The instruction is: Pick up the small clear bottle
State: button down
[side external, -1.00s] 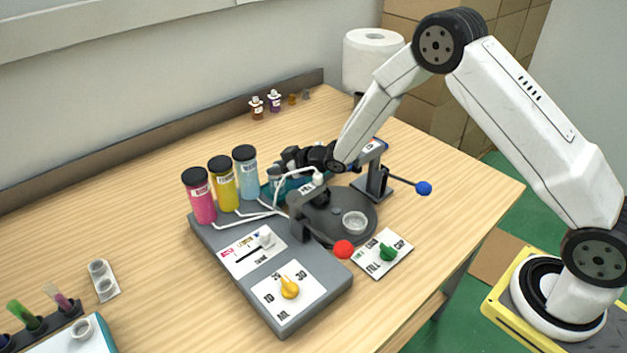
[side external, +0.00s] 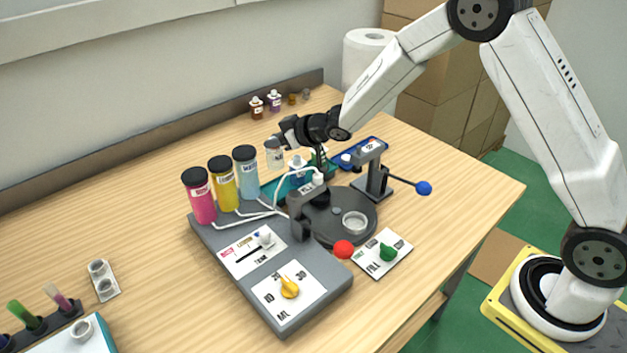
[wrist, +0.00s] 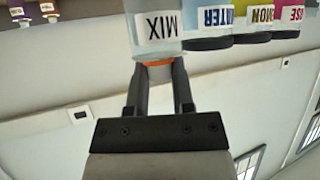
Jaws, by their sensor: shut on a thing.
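The small clear bottle (side external: 274,155) is held upright in the air, just behind and right of the light-blue cylinder. In the wrist view it fills the top centre, upside down in the picture, with a "MIX" label (wrist: 158,28). My gripper (side external: 287,146) comes from the right and is shut on it. In the wrist view both dark fingers (wrist: 159,75) reach the bottle, with an orange patch between their tips. The bottle's underside is clear of the teal tray (side external: 272,190) below.
Pink (side external: 201,198), yellow (side external: 223,187) and light-blue (side external: 246,175) cylinders stand on the grey machine (side external: 240,275). Its dark turntable (side external: 337,230) carries a clear cup (side external: 354,222). A press with a blue-knobbed lever (side external: 424,188) stands right. Small bottles (side external: 257,108) line the back.

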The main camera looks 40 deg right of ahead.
notch_tip(320, 180, up, 10)
jog(key=shift+f, duration=0.15)
dwell(0.3)
dwell(0.5)
